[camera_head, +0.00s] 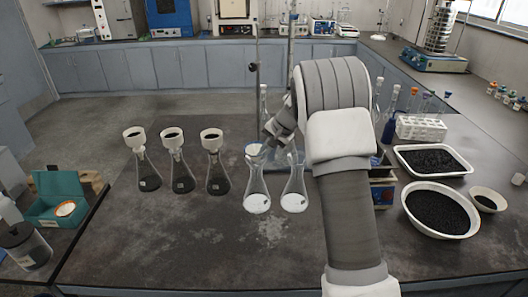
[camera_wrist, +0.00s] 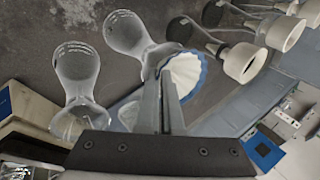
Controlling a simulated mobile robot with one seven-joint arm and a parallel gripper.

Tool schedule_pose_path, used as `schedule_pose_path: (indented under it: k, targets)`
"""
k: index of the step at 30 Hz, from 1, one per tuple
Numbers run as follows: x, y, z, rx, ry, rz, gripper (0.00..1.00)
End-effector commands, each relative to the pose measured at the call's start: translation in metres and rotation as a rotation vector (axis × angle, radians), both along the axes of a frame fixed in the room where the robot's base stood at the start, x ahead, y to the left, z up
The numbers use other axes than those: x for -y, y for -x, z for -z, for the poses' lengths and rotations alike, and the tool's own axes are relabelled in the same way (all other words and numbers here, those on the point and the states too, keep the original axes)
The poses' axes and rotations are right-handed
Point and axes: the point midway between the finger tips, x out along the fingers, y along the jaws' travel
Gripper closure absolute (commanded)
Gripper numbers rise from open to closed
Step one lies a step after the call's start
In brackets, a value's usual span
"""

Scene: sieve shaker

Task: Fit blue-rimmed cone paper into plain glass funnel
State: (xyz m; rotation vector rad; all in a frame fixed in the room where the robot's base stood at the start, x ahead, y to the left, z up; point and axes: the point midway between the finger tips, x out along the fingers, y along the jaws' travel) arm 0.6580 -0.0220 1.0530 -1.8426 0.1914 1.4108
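My gripper (camera_head: 264,150) is at the left of the two clear flasks with white contents. In the wrist view its fingers (camera_wrist: 167,85) are close together on the white, pleated cone paper (camera_wrist: 184,76), which has a blue rim. The paper also shows in the head view (camera_head: 253,149), at the top of the left clear flask (camera_head: 257,198). A plain glass funnel (camera_wrist: 152,62) stands in that flask's neck, right by the paper. The fingers cover part of both, so I cannot tell how far the paper is inside. A second glass funnel (camera_wrist: 82,122) sits in the right clear flask (camera_head: 294,197).
Several dark-filled flasks with white funnels (camera_head: 173,138) stand to the left. A teal box (camera_head: 58,196) is at far left. A tray (camera_head: 432,160) and bowl (camera_head: 440,210) of black grains lie right, near a white tube rack (camera_head: 421,129).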

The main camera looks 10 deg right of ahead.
Motion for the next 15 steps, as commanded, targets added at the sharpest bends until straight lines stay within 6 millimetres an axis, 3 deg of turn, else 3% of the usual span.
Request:
schedule_pose_path:
  k: [15]
  targets:
    - [0.000, 0.000, 0.017, -0.001, -0.001, 0.000, 1.00]
